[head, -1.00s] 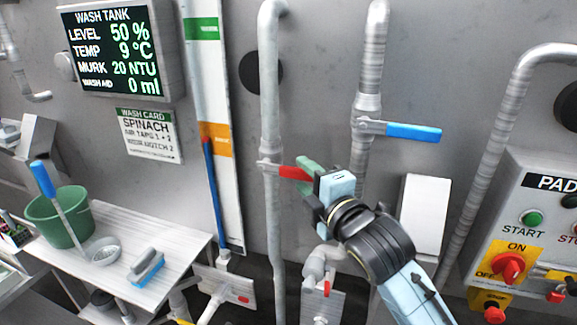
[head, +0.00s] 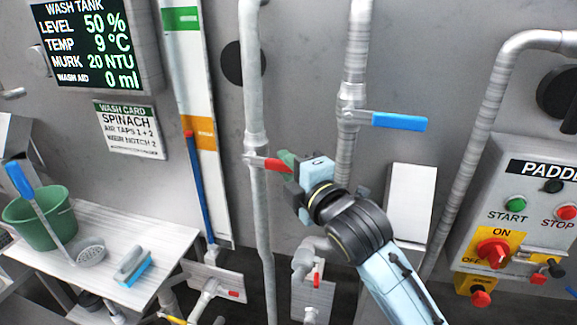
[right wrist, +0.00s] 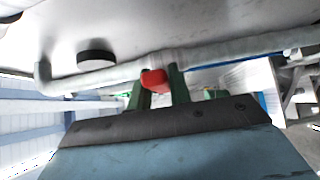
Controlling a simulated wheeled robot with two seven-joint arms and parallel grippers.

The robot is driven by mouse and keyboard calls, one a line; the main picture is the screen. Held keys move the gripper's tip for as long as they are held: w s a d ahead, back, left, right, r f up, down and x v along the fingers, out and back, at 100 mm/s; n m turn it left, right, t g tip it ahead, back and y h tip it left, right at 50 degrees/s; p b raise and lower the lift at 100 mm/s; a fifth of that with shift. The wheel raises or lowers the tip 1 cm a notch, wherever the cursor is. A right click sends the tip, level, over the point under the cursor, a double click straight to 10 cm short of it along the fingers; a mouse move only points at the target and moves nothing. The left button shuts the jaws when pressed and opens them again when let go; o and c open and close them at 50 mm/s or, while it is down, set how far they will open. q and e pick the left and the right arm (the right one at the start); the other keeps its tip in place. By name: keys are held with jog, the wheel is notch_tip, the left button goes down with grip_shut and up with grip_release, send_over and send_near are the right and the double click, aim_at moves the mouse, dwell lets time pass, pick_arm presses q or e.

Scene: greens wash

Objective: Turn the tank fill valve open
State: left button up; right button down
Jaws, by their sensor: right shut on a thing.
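A red lever handle (head: 268,163) sits on a valve on the left vertical pipe (head: 255,110) and points right, across the pipe, tilted slightly down. My right gripper (head: 288,163) is shut on the outer end of this handle. In the right wrist view the red handle (right wrist: 155,79) shows between the green fingers of my right gripper (right wrist: 159,90). A second valve with a blue lever handle (head: 400,122) is on the pipe further right, its handle also pointing right. No label tells which valve fills the tank. My left gripper is not in view.
The wash tank display (head: 92,48) reads level 50 %. A paddle control box (head: 520,215) is at the right. A white board (head: 410,205) stands right of my gripper. A bench (head: 120,235) with a green bucket (head: 40,217) and a brush (head: 133,264) is at the lower left.

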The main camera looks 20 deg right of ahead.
jog(key=shift+r, duration=0.15)
jog(key=r+n+g, duration=0.1)
jog(key=r+n+g+h, duration=0.1)
jog(key=r, duration=0.1)
jog(key=shift+w+a+n+g, duration=0.2)
jog(key=shift+n+g, duration=0.1)
jog(key=shift+w+a+r+n+g+h, duration=0.2)
jog(key=shift+a+r+n+g+h, duration=0.2)
jog(key=shift+r+n+g+h, duration=0.35)
jog(key=c, duration=1.3)
grip_release()
